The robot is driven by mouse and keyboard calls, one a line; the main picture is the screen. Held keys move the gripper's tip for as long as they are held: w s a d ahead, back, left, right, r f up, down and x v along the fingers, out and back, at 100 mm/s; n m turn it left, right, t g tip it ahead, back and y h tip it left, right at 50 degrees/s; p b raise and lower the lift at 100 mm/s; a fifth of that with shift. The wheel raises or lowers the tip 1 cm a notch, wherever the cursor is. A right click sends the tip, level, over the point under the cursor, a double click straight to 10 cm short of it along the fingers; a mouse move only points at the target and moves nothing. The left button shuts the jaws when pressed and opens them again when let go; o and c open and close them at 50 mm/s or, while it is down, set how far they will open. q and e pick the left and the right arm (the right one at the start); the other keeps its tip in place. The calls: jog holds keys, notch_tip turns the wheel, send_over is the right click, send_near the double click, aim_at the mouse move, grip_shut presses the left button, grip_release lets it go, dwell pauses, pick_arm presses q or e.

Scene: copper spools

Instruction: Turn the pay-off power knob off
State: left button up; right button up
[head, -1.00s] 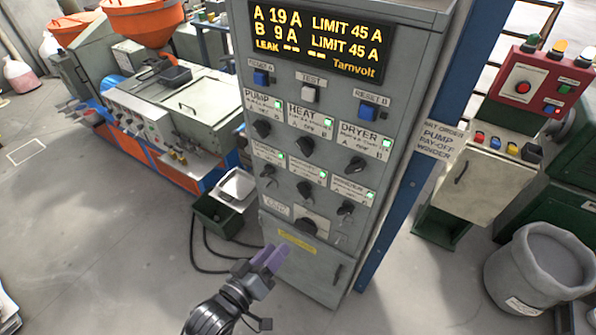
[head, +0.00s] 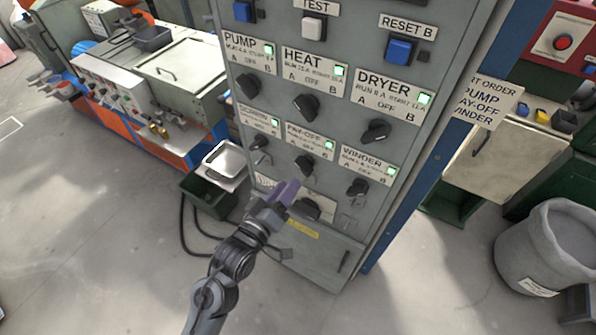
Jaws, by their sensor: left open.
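The pay-off knob (head: 304,165) is a black rotary knob in the middle of the lower row on the grey cabinet (head: 262,215). Its label, PAY-OFF (head: 309,140), carries a lit green lamp and the marks A, OFF and B. Which mark the knob points to is too small to tell. My left gripper (head: 285,192), with purple fingers, is open and empty just below and left of the knob, in front of the panel. Whether it touches the panel cannot be told. It partly covers the larger black knob (head: 307,208) below. My right gripper is not in view.
The winder knob (head: 357,187) is close on the right, and another knob (head: 260,142) is on the left. Pump (head: 247,86), heat (head: 305,106) and dryer (head: 376,131) knobs sit above. A blue post (head: 412,175) edges the cabinet. A grey bin (head: 548,250) stands right.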

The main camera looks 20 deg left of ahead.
aim_at(300, 169)
pick_arm(q)
jog(key=shift+w+d, duration=0.2)
jog(key=shift+w, duration=1.35)
jog(key=shift+w+d, duration=0.2)
jog(key=shift+w, duration=1.35)
grip_shut()
